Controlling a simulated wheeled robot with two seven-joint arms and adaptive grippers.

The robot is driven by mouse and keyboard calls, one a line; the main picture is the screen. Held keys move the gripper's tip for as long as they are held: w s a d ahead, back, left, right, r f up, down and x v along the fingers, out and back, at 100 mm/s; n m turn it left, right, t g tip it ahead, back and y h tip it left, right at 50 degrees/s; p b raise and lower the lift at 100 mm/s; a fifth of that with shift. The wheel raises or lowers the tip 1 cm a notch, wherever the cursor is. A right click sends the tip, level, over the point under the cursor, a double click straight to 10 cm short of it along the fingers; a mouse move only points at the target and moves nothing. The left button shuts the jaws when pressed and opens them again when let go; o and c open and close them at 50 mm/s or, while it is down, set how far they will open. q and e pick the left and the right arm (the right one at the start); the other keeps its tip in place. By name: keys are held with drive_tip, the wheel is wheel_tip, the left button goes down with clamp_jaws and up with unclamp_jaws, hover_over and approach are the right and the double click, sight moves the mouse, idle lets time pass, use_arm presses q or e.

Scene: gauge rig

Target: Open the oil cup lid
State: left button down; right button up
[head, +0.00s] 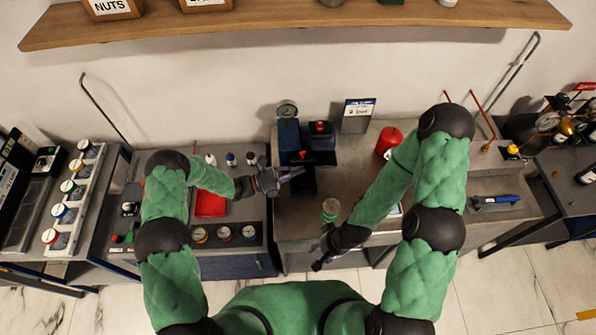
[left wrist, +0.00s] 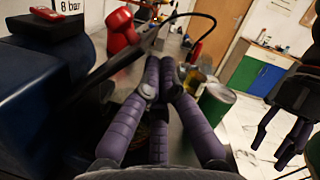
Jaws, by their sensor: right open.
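I cannot pick out the oil cup or its lid with certainty in either view. The blue gauge rig (head: 289,136) stands at the middle of the bench, with a round gauge (head: 287,109) on top and a small red part (head: 303,155) at its front. My left gripper (head: 298,173) is just in front of the rig. Its purple fingers (left wrist: 160,70) come together at the tips, with nothing visible between them. A dark lever-like bar (left wrist: 125,58) passes close beyond them. My right gripper (head: 316,264) is open and empty at the bench's front edge.
A green can (head: 330,209) stands on the bench between my grippers. A red container (head: 388,141) and a sign (head: 357,115) stand farther back. A red tray (head: 210,203) lies to the left. A wooden shelf (head: 290,22) runs above the bench.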

sight(297, 161)
use_arm(q)
drive_tip(key=shift+w+r+n, duration=0.3)
drive_tip(key=shift+r+n, duration=0.15)
drive_tip(key=shift+n, duration=0.25)
drive_tip(key=shift+w+r+n+t+y, duration=0.25)
drive_tip(key=shift+w+r+n, duration=0.15)
drive_tip(key=shift+n, duration=0.25)
drive_tip(key=shift+w+r+n+t+y, duration=0.15)
drive_tip(key=shift+w+r+n+y, duration=0.1)
drive_tip(key=shift+r+n, duration=0.3)
drive_tip(key=w+n, duration=0.1)
drive_tip(key=r+n, duration=0.1)
drive_tip(key=n, duration=0.1)
drive_tip(key=shift+w+r, duration=0.1)
drive_tip(key=shift+w, duration=0.3)
drive_tip(key=shift+w+r+n+y, duration=0.3)
drive_tip(key=shift+w+n+y, duration=0.2)
drive_tip(key=shift+w+n, duration=0.25)
drive_tip(key=shift+w+r+n+y+b, duration=0.15)
drive_tip(key=shift+w+n+y+b, duration=0.15)
drive_tip(key=shift+w+n, duration=0.55)
drive_tip(key=shift+w+r, duration=0.1)
drive_tip(key=shift+w, duration=0.25)
drive_tip(key=shift+w+b, duration=0.1)
drive_tip(key=shift+b, duration=0.2)
drive_tip(key=v, duration=1.2)
